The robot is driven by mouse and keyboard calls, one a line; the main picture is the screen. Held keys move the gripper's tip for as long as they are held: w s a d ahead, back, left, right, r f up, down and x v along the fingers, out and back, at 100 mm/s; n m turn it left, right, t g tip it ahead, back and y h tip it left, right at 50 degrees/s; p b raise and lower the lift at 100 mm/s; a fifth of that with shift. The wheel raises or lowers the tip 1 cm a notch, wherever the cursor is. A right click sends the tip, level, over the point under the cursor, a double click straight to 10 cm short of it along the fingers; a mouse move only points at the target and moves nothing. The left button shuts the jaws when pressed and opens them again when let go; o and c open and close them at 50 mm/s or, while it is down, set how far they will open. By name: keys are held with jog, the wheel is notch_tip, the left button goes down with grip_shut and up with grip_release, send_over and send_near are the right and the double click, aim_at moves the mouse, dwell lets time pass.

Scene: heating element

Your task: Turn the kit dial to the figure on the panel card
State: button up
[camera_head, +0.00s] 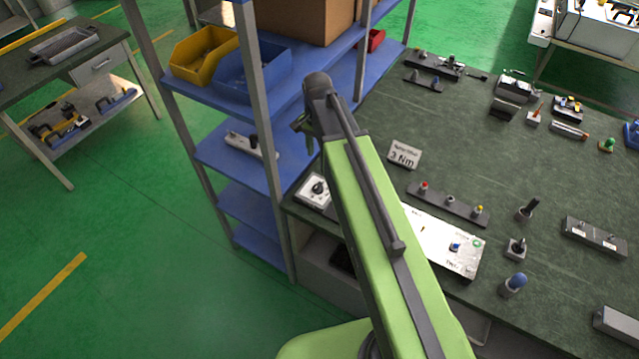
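My gripper (305,132) points down beyond the dial box, near the shelf post, apart from the dial. Its fingers are too small and overlapped to judge.
A blue shelf rack (240,165) with yellow (203,55) and blue bins stands close to my gripper on the left. A dark strip with red, grey and yellow buttons (448,203) lies behind the white panel. Several switches and knobs cover the right of the bench.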

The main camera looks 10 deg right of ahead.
aim_at(318, 185)
notch_tip(318, 185, down, 16)
jog(key=b, duration=1.4)
jog(key=shift+b, duration=0.4)
jog(key=shift+r, duration=0.15)
grip_shut()
